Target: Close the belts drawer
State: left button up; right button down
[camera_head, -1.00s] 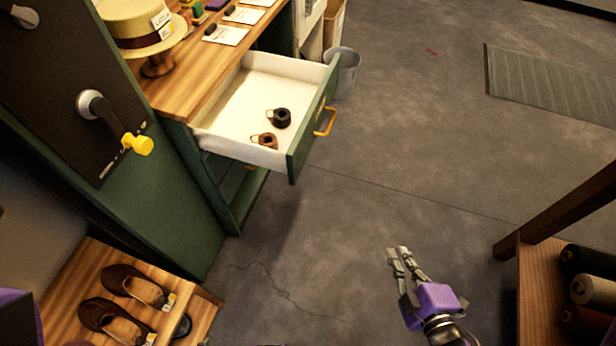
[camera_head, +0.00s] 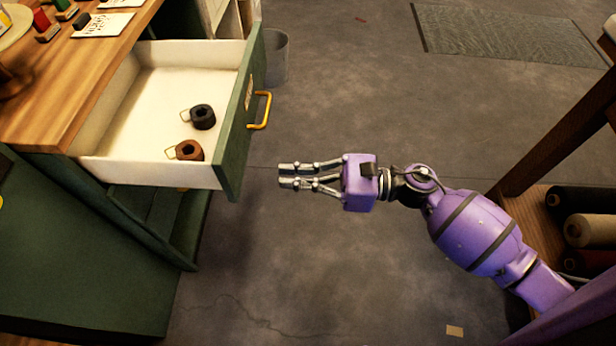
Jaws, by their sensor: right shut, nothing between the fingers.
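The belts drawer (camera_head: 130,158) is pulled out of the green wooden-topped table at the left. It has white inner walls, a green front (camera_head: 240,130) and a yellow handle (camera_head: 261,110). A black rolled belt (camera_head: 203,117) and a brown rolled belt (camera_head: 189,151) lie inside it. My right gripper (camera_head: 281,175) is shut and empty. Its fingers point left toward the drawer front, a short way to the right of it and lower in the picture than the handle, apart from both. My left gripper is not in view.
A grey bin (camera_head: 275,58) stands on the floor behind the drawer front. A wooden shelf with several fabric rolls (camera_head: 590,229) is at the right, near my right arm. The floor between is clear. Cards and small items lie on the tabletop (camera_head: 60,105).

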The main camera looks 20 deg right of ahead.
aim_at(235, 177)
jog(key=x, duration=0.8)
jog(key=shift+p, duration=0.4)
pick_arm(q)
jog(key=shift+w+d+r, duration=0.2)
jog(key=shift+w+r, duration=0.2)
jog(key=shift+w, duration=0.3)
pick_arm(e)
jog(key=shift+a+f, duration=0.1)
jog(key=shift+a, duration=0.05)
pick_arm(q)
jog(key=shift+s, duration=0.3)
pick_arm(e)
jog(key=shift+a, duration=0.1)
